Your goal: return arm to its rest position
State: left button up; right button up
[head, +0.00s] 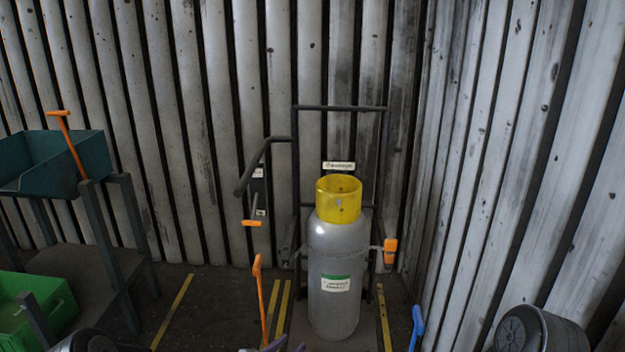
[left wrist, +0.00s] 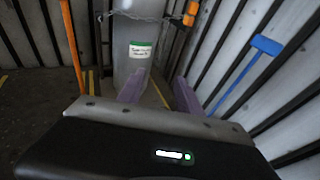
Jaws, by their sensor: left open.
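My left gripper (head: 288,345) shows only as purple fingertips at the bottom edge of the head view, in front of the grey gas cylinder (head: 333,262). In the left wrist view the two purple fingers of the gripper (left wrist: 160,92) stand apart with nothing between them. The cylinder (left wrist: 127,68) with its white and green label is beyond them, and I see no contact. The rest of my left arm is mostly out of the head view. My right gripper is not in view.
The yellow-collared cylinder stands upright in a dark frame (head: 340,107) against the corrugated wall. An orange-handled tool (head: 258,290) and a blue-handled tool (head: 416,322) stand on either side. A bench with a teal bin (head: 60,160) and a green crate (head: 40,308) are at left.

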pick_arm(q)
jog(key=s+d+f+m+g+h, duration=0.1)
jog(key=s+d+f+m+g, duration=0.2)
jog(key=s, duration=0.3)
jog(key=s+d+f+m+g+h, duration=0.1)
jog(key=s+d+f+m+g, duration=0.2)
jog(key=s, duration=0.4)
jog(key=s+d+f+m+g+h, duration=0.1)
jog(key=s+d+f+m+g, duration=0.1)
jog(key=s+f+m+g, duration=0.3)
jog(key=s+a+f+m+g+y, duration=0.1)
jog(key=s+a+f+m+y, duration=0.35)
jog(key=s, duration=0.45)
jog(key=s+a+f+m+g+y, duration=0.1)
jog(key=s+a+m+g+y, duration=0.15)
jog(key=s+a+m, duration=0.45)
jog(key=s+d+r+m+t+p, duration=0.1)
jog(key=r+m+p, duration=0.1)
jog(key=r+p, duration=0.5)
jog(key=s+d+r+m+t+p, duration=0.1)
jog(key=s+r+m+p, duration=0.1)
jog(key=r+p, duration=0.5)
notch_tip(320, 180, up, 3)
jog(key=shift+r+m, duration=0.2)
jog(key=shift+m, duration=0.65)
jog(key=shift+d, duration=0.1)
